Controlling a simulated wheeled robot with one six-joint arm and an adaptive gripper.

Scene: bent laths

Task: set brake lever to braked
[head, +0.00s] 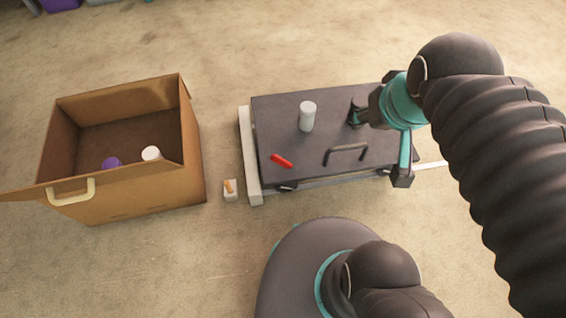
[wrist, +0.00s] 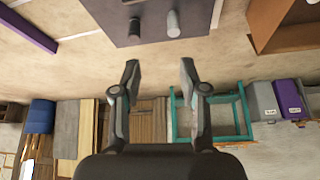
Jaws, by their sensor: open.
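A dark flat-topped cart (head: 275,112) stands on the floor in the middle of the head view, with a dark bar handle near its front edge. A short red lever-like piece (head: 281,160) lies slanted on its front left part.
A white and grey cylinder (head: 307,116) stands upright on the cart. A pale bar (head: 250,160) runs along the cart's left side. An open cardboard box (head: 150,190) with a purple and a white item stands left. In the wrist view, a teal frame (wrist: 243,112) stands beyond open floor.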

